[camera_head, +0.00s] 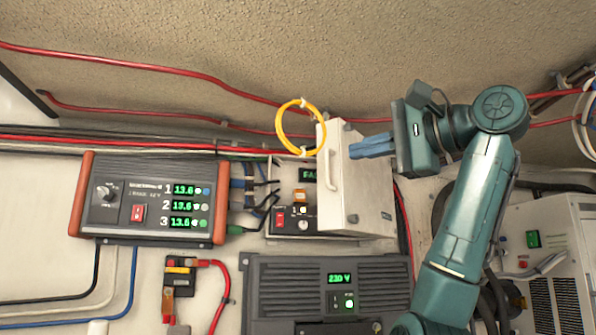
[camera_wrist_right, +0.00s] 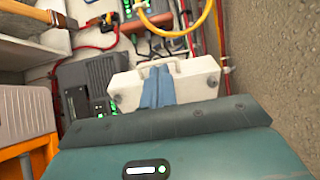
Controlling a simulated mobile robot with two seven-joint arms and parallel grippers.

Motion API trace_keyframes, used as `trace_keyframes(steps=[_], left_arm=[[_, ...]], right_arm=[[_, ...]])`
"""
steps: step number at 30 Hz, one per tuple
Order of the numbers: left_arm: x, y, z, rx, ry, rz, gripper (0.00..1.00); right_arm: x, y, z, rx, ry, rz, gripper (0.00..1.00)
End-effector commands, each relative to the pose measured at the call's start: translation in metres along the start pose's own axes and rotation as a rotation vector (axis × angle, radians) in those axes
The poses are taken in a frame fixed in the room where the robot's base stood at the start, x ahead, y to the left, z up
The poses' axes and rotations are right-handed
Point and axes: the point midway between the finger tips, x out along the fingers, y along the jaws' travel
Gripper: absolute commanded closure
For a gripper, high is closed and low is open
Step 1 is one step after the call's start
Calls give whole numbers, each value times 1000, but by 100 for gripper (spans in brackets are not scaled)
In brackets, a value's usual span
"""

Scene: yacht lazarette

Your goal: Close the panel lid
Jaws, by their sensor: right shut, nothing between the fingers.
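The panel lid (camera_head: 357,188) is a pale metal plate with a handle on its left edge. It stands open, swung out from the control panel (camera_head: 290,222), whose red switch and knob show to the left of it. My right gripper (camera_head: 351,149) has its blue fingers shut and empty. They are at the upper part of the lid, on its right side; I cannot tell if they touch it. In the right wrist view the shut fingers (camera_wrist_right: 158,88) overlap the lid (camera_wrist_right: 200,82) and hide part of it. My left gripper is not in view.
A charger with green digits (camera_head: 150,200) is at the left, and a dark grey inverter (camera_head: 290,285) is below. A white box (camera_head: 545,255) stands at the right. Red cables run along the wall.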

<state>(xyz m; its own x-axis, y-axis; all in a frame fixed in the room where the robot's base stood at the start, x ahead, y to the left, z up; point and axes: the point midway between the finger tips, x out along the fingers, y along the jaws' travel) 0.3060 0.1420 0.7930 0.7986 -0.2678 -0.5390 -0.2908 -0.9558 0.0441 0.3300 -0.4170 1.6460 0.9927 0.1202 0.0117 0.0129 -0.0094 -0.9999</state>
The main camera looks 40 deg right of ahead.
Motion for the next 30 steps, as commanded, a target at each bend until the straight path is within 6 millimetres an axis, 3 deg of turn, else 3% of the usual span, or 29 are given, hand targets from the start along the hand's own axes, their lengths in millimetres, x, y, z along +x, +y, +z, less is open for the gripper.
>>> trace_keyframes(steps=[4, 8, 21, 30], left_arm=[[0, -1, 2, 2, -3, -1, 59], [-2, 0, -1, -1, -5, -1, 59], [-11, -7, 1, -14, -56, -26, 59], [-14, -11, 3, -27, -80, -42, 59]], right_arm=[[0, 3, -2, 3, -5, 8, 100], [13, 2, -2, 4, -6, 12, 100], [103, 2, -2, 5, -5, 14, 100], [136, 4, -2, 5, -4, 11, 100]])
